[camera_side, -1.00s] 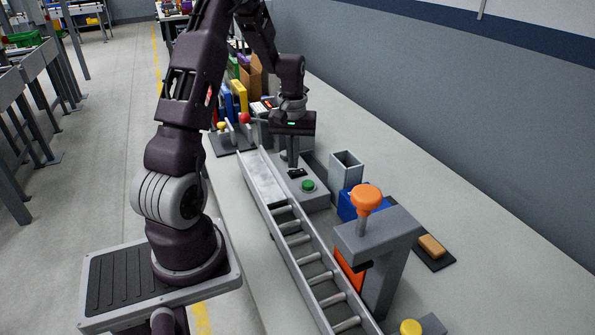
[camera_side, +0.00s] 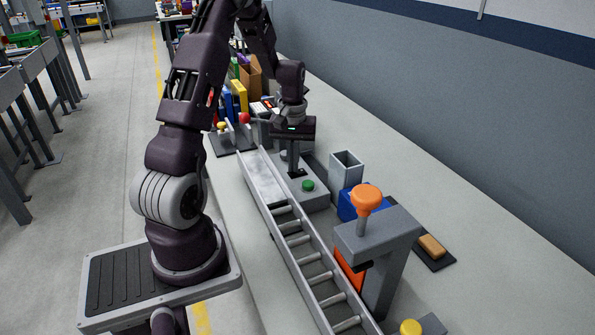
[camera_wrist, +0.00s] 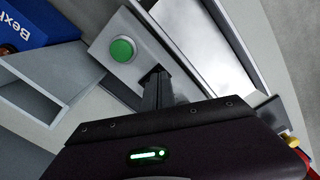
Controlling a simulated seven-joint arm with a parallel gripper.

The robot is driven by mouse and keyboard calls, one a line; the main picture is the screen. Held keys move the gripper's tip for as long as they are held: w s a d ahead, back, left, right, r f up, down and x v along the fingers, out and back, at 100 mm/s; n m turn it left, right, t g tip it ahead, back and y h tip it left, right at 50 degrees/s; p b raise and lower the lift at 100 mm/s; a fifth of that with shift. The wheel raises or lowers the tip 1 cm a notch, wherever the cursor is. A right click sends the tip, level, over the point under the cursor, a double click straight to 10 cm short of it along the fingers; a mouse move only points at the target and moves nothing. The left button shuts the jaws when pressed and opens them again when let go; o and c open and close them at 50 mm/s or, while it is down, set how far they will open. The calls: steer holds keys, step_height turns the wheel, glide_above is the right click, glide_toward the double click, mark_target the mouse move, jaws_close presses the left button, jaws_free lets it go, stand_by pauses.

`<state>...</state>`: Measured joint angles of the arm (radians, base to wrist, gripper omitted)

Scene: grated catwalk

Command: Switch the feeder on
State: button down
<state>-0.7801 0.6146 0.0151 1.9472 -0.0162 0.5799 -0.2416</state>
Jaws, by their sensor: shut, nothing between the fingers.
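A grey control box (camera_side: 318,201) stands beside the conveyor, with a round green button (camera_side: 308,186) on its top. The button also shows clearly in the wrist view (camera_wrist: 122,50). My gripper (camera_side: 296,172) points down over the box top, on the far side of the green button, with its fingers shut and empty. In the wrist view my fingertips (camera_wrist: 155,75) are beside the button, apart from it. A dark patch at the fingertips may be a small switch; the fingers cover it and I cannot tell its position or whether they touch it.
The conveyor (camera_side: 303,262) runs along the box. A grey open chute (camera_side: 346,168), a blue block (camera_side: 352,202) and a grey stand with an orange knob (camera_side: 366,198) are nearer the camera. A red-ball lever (camera_side: 244,118) is behind.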

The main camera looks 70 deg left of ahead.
steer(key=shift+f, duration=0.25)
steer(key=shift+r, duration=0.1)
step_height(320, 180, up, 7)
steer(key=shift+f, duration=0.2)
steer(key=shift+r, duration=0.15)
stand_by(0.3)
